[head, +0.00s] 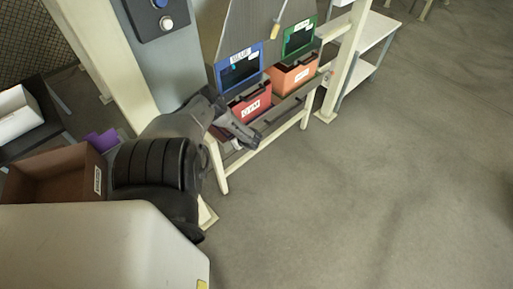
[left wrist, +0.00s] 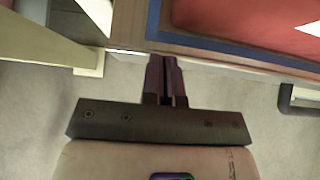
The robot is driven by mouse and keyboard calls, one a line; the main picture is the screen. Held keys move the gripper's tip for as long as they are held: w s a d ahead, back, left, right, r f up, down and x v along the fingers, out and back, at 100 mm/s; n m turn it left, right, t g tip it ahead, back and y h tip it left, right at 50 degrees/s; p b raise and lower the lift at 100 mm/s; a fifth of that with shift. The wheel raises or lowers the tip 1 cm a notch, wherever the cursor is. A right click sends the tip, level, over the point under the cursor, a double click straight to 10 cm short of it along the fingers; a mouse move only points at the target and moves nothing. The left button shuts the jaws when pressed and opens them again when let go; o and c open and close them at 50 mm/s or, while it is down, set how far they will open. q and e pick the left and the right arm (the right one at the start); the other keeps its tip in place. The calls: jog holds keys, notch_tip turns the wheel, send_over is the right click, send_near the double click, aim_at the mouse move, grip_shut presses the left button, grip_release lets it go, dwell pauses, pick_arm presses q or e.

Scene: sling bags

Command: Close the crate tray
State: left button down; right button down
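The crate tray (head: 283,117) is a low shelf in a cream-legged rack and bears a red crate (head: 250,106) and an orange crate (head: 293,77). My left gripper (head: 250,140) is at the tray's near left front, below the red crate. In the left wrist view my left gripper (left wrist: 167,72) has its two fingers close together, pointing at the tray's front edge (left wrist: 210,65). They look shut; I cannot tell whether the tips touch the edge. The red crate (left wrist: 245,22) shows beyond it. My right gripper is not in view.
A blue-framed panel (head: 239,70) and a green-framed panel (head: 299,38) stand behind the crates. A cream rack leg (head: 217,168) is near my left arm. A brown box (head: 55,171) is at left. The grey floor (head: 380,190) at right is clear.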

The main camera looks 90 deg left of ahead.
aim_at(227, 135)
pick_arm(q)
jog(key=s+a, duration=0.3)
jog(key=shift+a+f+b, duration=0.1)
jog(key=shift+a+b, duration=0.1)
jog(key=shift+b, duration=0.1)
jog(key=shift+f, duration=0.1)
jog(key=shift+d, duration=0.15)
jog(key=shift+w+d, duration=0.1)
jog(key=shift+w, duration=0.05)
jog(key=w+d+f+p+v, duration=0.1)
jog(key=p+v, duration=0.5)
jog(key=v, duration=0.7)
jog(key=shift+f+p, duration=0.35)
jog(key=shift+w+a, duration=0.1)
